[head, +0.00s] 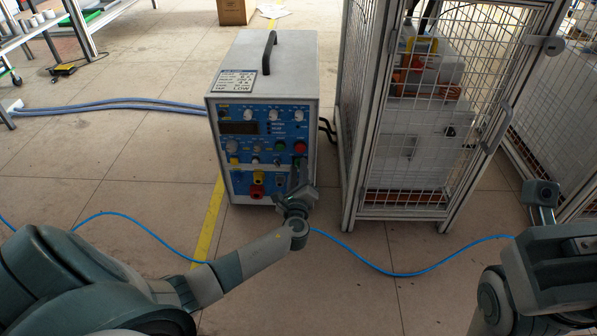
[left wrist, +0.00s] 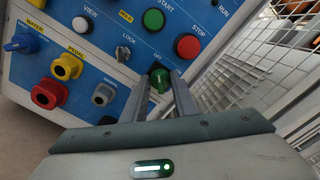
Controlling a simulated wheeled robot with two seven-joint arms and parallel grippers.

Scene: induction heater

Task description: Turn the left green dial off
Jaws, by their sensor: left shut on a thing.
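The heater unit (head: 265,75) is a grey box with a blue front panel and a black top handle. The green dial (left wrist: 159,77) sits low on the panel's right side in the left wrist view, just below an OFF mark. My left gripper (head: 300,170) reaches up to the panel, and its two fingers lie on either side of the dial, shut on it. A green START button (left wrist: 153,19) and a red STOP button (left wrist: 188,46) are above. My right gripper (head: 541,195) is at the far right, away from the panel; its jaws are unclear.
A grey LOCK knob (left wrist: 122,54), a blue knob (left wrist: 22,40) and yellow (left wrist: 67,66) and red (left wrist: 49,93) connectors are on the panel's left. A wire cage (head: 415,110) stands close on the right. A blue cable (head: 390,272) crosses the floor.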

